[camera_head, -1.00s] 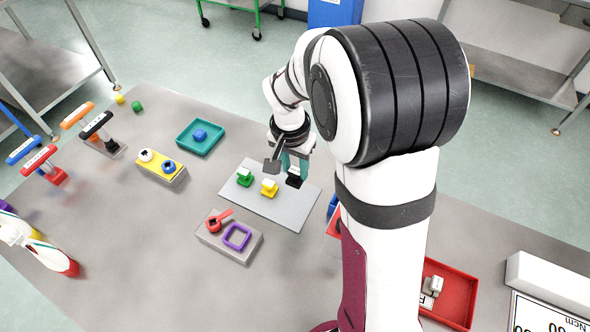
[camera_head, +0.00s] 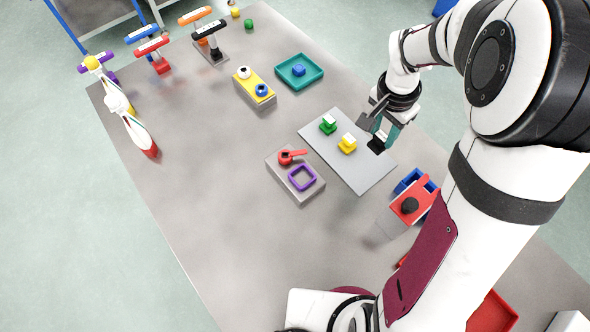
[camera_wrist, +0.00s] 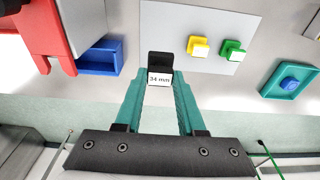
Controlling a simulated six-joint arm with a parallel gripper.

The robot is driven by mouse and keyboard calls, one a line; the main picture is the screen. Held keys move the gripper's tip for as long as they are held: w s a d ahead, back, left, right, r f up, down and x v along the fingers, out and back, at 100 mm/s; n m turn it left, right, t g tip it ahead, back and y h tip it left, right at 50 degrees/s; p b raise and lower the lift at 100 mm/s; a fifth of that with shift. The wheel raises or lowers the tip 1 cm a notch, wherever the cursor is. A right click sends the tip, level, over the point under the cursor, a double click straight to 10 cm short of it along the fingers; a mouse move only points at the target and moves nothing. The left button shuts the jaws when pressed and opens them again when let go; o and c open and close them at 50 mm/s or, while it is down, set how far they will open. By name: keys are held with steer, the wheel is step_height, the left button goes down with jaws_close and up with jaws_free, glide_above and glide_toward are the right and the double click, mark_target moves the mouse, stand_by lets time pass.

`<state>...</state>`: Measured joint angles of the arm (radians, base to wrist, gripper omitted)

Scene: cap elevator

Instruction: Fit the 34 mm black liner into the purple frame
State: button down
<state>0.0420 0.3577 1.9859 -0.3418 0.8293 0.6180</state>
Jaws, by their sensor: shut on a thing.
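The black liner with a white "34 mm" label (camera_wrist: 159,72) is between my fingertips in the wrist view; it also shows in the head view (camera_head: 376,146). My gripper (camera_head: 384,135) is shut on it at the right edge of the grey mat (camera_head: 347,173). I cannot tell whether the liner touches the mat. The purple frame (camera_head: 309,186), a square ring with an open centre, lies on a grey block (camera_head: 306,197) left of the mat, apart from my gripper.
A green piece (camera_head: 328,125) and a yellow piece (camera_head: 347,144) stand on the mat. A red-handled part (camera_head: 287,158) shares the frame's block. A blue bin (camera_head: 404,183) and a red stand (camera_head: 414,203) are right of the mat. A teal tray (camera_head: 299,72) stands behind.

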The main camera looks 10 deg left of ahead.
steer(key=shift+s+a+r+n, duration=0.2)
steer(key=shift+s+n, duration=0.15)
steer(key=shift+n, duration=0.35)
steer(key=s+a+r+n+y, duration=0.3)
steer(key=s+n, duration=0.4)
steer(key=n, duration=0.9)
steer(key=shift+n+h, duration=0.3)
steer(key=shift+h, duration=0.2)
steer(key=a+f, duration=0.2)
steer(key=a, duration=0.2)
steer(key=w+a+f, duration=0.1)
steer(key=a+f, duration=0.1)
steer(key=a, duration=0.2)
steer(key=a+f, duration=0.2)
steer(key=a, duration=0.2)
steer(key=shift+w+f, duration=0.3)
steer(key=shift+f, duration=0.05)
steer(key=shift+a+f, duration=0.1)
steer(key=shift+f, duration=1.85)
steer(key=c, duration=0.5)
jaws_free()
steer(key=shift+f, duration=0.15)
